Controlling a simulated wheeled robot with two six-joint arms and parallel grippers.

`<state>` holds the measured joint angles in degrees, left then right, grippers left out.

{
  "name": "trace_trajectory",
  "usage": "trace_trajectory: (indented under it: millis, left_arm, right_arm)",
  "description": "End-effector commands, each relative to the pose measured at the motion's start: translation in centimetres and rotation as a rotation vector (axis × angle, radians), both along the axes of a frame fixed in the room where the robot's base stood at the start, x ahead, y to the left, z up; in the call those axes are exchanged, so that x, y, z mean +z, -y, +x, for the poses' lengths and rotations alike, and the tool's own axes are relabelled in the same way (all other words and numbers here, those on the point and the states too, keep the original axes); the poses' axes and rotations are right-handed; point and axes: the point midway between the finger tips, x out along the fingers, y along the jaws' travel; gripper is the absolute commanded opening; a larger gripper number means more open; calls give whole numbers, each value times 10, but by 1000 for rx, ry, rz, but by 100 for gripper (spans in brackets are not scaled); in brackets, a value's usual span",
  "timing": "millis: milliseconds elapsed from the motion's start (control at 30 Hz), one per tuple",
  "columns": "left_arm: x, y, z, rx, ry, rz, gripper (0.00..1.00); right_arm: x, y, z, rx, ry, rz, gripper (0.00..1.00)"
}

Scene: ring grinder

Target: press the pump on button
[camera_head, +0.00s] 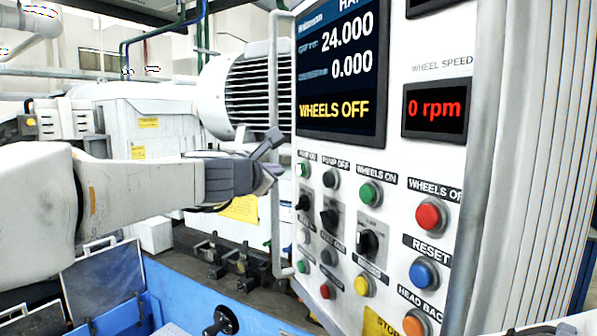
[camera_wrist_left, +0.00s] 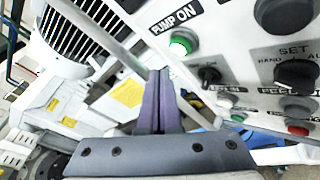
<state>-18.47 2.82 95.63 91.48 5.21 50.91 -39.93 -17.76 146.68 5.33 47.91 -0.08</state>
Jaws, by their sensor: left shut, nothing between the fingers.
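The pump on button (camera_head: 304,169) is the green button at the top left of the panel's button rows. In the left wrist view the green button (camera_wrist_left: 182,43) sits just under the "PUMP ON" label and looks bright. My left gripper (camera_head: 275,150) is shut and empty, just left of the panel's edge in the head view. In the left wrist view its closed fingertips (camera_wrist_left: 158,75) point toward the panel, below and left of the green button. They look apart from the button, though the gap is hard to judge. My right gripper is not in view.
The control panel (camera_head: 459,130) carries several other buttons and knobs, including the grey pump off button (camera_head: 330,178) and green wheels on button (camera_head: 370,194). The screen (camera_head: 340,70) reads "WHEELS OFF". A grey vertical rail (camera_head: 274,80) runs along the panel's left edge, near my left gripper.

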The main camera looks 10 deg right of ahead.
Motion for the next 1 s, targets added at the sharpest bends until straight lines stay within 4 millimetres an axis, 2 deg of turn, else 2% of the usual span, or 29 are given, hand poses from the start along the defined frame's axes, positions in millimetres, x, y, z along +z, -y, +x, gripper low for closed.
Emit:
trace_trajectory:
  millis: [300, 1000]
  left_arm:
    - [0, -27, -10, 1, 0, 1, 0]
    - [-4, -29, -11, -2, -2, 16, 0]
  right_arm:
    - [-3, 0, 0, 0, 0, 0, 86]
    - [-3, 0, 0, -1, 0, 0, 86]
